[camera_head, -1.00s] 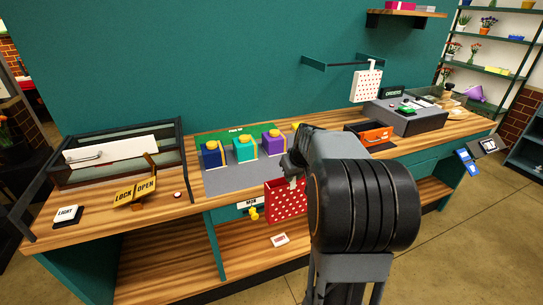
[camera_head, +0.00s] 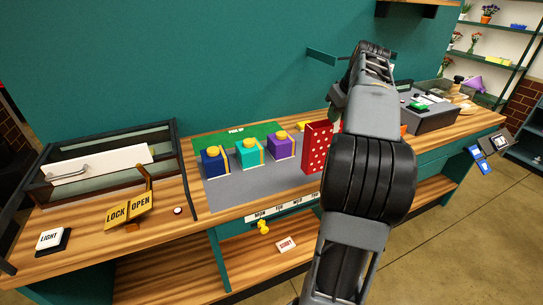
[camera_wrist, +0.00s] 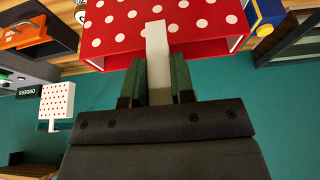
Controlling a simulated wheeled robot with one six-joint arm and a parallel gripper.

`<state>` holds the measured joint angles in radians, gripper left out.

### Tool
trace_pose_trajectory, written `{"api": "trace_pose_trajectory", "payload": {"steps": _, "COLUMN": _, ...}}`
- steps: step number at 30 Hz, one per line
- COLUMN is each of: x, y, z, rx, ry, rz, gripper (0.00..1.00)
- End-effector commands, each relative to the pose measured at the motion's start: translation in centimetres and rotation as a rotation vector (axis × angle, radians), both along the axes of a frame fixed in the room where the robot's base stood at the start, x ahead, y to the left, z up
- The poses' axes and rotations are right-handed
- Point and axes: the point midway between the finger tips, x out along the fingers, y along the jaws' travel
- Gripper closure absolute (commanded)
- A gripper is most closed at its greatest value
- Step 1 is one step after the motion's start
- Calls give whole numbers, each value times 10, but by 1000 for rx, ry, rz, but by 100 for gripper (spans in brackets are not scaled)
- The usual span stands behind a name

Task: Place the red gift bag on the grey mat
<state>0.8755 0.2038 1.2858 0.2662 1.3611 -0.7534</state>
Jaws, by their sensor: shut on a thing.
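The red gift bag with white dots (camera_head: 316,146) is at counter height by the right end of the grey mat (camera_head: 240,188), partly hidden by my arm. I cannot tell whether its bottom touches anything. In the wrist view the bag (camera_wrist: 195,35) hangs from a pale handle strip. My gripper (camera_wrist: 157,68) is shut on that strip, a finger on each side. In the head view my arm hides most of the gripper. The mat's front part is bare.
Navy (camera_head: 214,165), teal (camera_head: 249,154) and purple (camera_head: 281,146) boxes with yellow tops stand along the mat's back. A green pick-up strip (camera_head: 238,138) lies behind them. A white dotted bag (camera_wrist: 57,99) and an orange box (camera_wrist: 25,32) show in the wrist view.

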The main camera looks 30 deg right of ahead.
Motion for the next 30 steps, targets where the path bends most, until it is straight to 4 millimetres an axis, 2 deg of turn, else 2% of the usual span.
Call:
{"api": "trace_pose_trajectory", "payload": {"steps": 5, "x": 26, "y": 8, "z": -6, "rx": 1, "ry": 2, "rz": 3, "gripper": 100}}
{"api": "trace_pose_trajectory", "payload": {"steps": 15, "x": 89, "y": 59, "z": -39, "rx": 1, "ry": 2, "rz": 8, "gripper": 100}}
{"api": "trace_pose_trajectory", "payload": {"steps": 21, "x": 107, "y": 72, "z": -68, "rx": 1, "ry": 1, "rz": 5, "gripper": 100}}
{"api": "trace_pose_trajectory", "payload": {"steps": 30, "x": 116, "y": 79, "z": -84, "rx": 1, "ry": 0, "rz": 3, "gripper": 100}}
